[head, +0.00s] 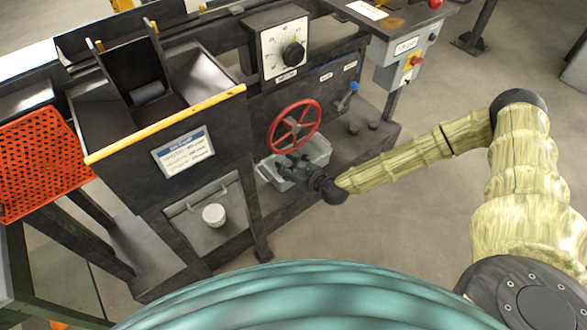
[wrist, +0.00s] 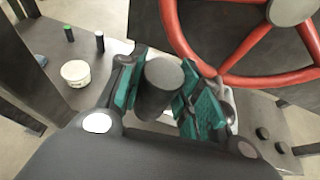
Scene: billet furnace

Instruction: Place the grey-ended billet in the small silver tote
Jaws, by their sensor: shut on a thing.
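My gripper (wrist: 160,98) is shut on a dark cylindrical billet (wrist: 161,88), held between its two green-padded fingers. The billet's dark grey end face points toward the wrist camera. In the head view my gripper (head: 286,163) is over the small silver tote (head: 319,155), below the red wheel. In the wrist view, part of the tote's pale rim (wrist: 233,115) shows behind the right finger. My gripper and the billet hide most of the tote's inside, and I cannot tell how far the billet is above its floor.
The red wheel (head: 270,145) is close above my gripper. A white tub (head: 214,215) stands on the lower shelf at left. In the wrist view, a green-ended billet (wrist: 69,34) and a pale-ended billet (wrist: 99,42) stand beyond the tub. Dark knobs (head: 354,128) lie right of the tote.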

